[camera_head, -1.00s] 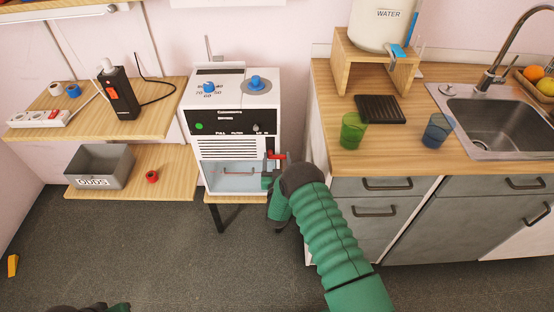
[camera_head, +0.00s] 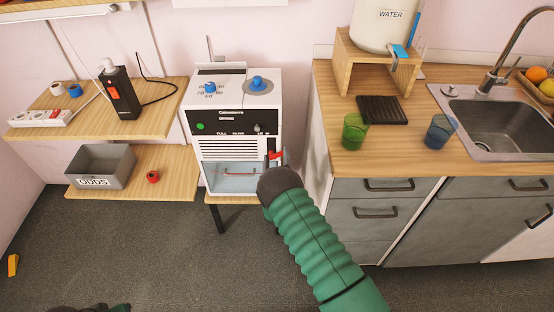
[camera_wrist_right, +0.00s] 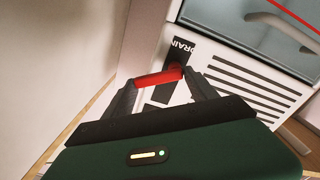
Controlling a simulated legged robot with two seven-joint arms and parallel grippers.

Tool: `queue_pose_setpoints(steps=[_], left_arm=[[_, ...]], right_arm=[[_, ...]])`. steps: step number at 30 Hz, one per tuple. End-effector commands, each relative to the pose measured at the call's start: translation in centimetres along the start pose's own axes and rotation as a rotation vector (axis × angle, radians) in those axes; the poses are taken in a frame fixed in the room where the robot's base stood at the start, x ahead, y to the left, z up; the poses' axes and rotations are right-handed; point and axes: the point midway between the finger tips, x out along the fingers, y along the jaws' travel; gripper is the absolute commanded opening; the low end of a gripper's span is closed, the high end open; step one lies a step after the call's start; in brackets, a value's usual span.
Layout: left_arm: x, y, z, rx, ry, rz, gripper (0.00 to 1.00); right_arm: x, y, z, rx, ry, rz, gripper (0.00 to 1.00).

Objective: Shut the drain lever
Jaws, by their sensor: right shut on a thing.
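The drain lever (camera_head: 274,154) is a small red bar on the front right of the white machine (camera_head: 222,153). In the right wrist view the red lever (camera_wrist_right: 160,76) sticks out sideways from a black strip marked DRAIN (camera_wrist_right: 181,50). My right gripper (camera_wrist_right: 160,82) has its dark fingers on both sides of the lever and is shut on it. In the head view my right gripper (camera_head: 275,161) is mostly hidden behind my own dark wrist. Only a sliver of my left arm shows at the bottom left edge; its jaws do not show.
To the right is a counter (camera_head: 410,164) with a green cup (camera_head: 355,132), a blue cup (camera_head: 440,131) and a sink (camera_head: 510,128). Shelves with a grey ODDS bin (camera_head: 100,166) stand left. The floor in front is clear.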

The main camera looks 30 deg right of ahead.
Motion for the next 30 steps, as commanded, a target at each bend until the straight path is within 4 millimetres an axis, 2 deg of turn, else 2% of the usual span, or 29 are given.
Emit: queue_pose_setpoints(steps=[21,30], left_arm=[[2.2,0.0,0.5,0.0,0.0,0.0,0.36],[3.0,0.0,0.7,0.0,0.0,0.0,0.36]], right_arm=[[0.0,-1.2,-1.5,-0.673,0.002,0.001,0.26],[0.0,-1.8,-1.8,-0.89,0.003,0.0,0.26]])
